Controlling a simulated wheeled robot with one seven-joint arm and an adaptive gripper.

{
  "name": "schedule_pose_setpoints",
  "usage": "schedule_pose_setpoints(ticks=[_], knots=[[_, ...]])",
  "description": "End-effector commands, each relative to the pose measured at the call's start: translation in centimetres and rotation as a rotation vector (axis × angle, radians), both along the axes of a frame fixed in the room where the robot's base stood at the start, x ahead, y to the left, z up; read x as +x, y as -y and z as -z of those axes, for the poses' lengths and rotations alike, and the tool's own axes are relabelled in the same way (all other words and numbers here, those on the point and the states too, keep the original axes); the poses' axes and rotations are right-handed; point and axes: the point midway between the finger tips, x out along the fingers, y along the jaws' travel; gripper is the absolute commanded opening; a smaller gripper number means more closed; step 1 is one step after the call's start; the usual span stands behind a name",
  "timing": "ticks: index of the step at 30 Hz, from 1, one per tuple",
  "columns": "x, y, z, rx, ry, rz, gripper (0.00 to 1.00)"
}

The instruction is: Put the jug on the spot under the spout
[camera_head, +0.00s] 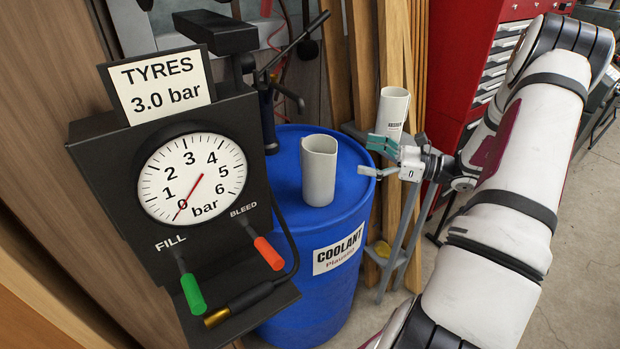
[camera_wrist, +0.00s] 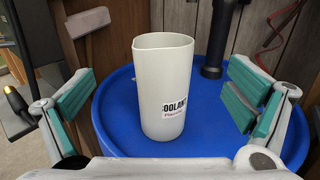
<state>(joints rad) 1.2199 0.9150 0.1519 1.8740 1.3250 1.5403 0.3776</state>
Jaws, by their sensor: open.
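A pale grey jug (camera_head: 319,170) stands upright on the blue drum (camera_head: 345,205). In the wrist view the jug (camera_wrist: 163,90) carries a COOLANT label and stands between my spread fingers, with a gap on both sides. My gripper (camera_head: 380,158) is open and empty, to the right of the jug at the drum's right rim. A dark pump (camera_head: 267,110) with a handle rises at the back of the drum, and a short arm at its side looks like the spout. I cannot make out a marked spot under it.
A second pale container (camera_head: 393,112) stands behind my gripper, close to it in the picture. A black tyre gauge box (camera_head: 195,185) stands at the front left. Wooden planks (camera_head: 365,60) and a red tool cabinet (camera_head: 460,60) are behind. Bare drum top surrounds the jug.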

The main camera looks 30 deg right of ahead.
Motion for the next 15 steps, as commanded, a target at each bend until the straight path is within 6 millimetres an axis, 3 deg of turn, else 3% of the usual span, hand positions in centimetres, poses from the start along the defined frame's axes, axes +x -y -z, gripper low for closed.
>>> schedule_pose_setpoints(ticks=[9,15], knots=[[4.5,-3.7,-0.1,-0.002,-0.001,-0.006,0.98],[5.8,-4.7,0.0,-0.003,-0.002,-0.005,0.98]])
